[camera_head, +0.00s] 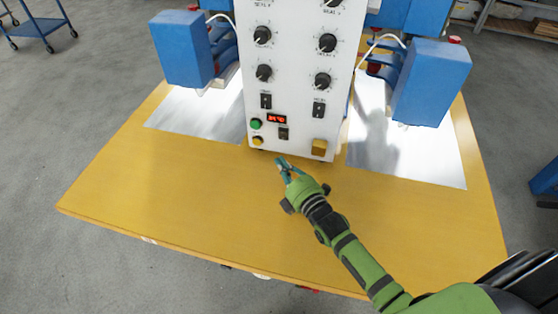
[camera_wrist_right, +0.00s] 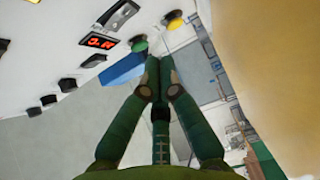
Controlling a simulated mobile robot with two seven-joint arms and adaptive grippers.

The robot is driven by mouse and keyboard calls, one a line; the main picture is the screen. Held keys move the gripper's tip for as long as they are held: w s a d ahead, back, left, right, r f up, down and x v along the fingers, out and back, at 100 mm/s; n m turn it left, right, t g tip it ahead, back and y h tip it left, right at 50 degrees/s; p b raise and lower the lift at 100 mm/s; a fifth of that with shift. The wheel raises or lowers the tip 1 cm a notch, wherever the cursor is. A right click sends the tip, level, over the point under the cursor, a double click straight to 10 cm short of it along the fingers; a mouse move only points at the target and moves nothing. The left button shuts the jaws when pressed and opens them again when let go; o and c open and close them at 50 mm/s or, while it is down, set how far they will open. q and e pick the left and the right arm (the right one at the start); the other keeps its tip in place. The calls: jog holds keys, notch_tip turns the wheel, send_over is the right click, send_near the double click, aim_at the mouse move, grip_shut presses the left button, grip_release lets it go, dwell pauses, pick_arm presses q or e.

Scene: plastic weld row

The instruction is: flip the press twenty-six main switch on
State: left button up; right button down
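The press is a white control box (camera_head: 292,60) on a yellow table. Its lower face has a black rocker switch (camera_head: 265,101) on the left, another black rocker (camera_head: 319,110) on the right, and a small dark switch (camera_head: 283,133) below the red-lit display (camera_head: 277,118). Labels are too small to tell which is the main switch, or its position. My right gripper (camera_head: 284,164) is in front of the box's lower edge, below the small switch. In the right wrist view its fingertips (camera_wrist_right: 159,62) are together with nothing visible between them. My left gripper is out of view.
Blue press blocks (camera_head: 183,48) (camera_head: 432,82) stand either side above metal plates. The table front (camera_head: 180,205) is clear.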

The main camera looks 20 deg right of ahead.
jog(key=s, duration=0.3)
jog(key=s+d, duration=0.1)
jog(key=shift+s+f, duration=0.15)
jog(key=shift+f, duration=0.15)
jog(key=shift+s+d+f+b, duration=0.4)
jog(key=shift+s+d+f, duration=0.05)
jog(key=shift+s+d, duration=0.35)
jog(key=shift+s+a+r, duration=0.15)
jog(key=shift+s+r, duration=0.1)
jog(key=shift+s, duration=0.65)
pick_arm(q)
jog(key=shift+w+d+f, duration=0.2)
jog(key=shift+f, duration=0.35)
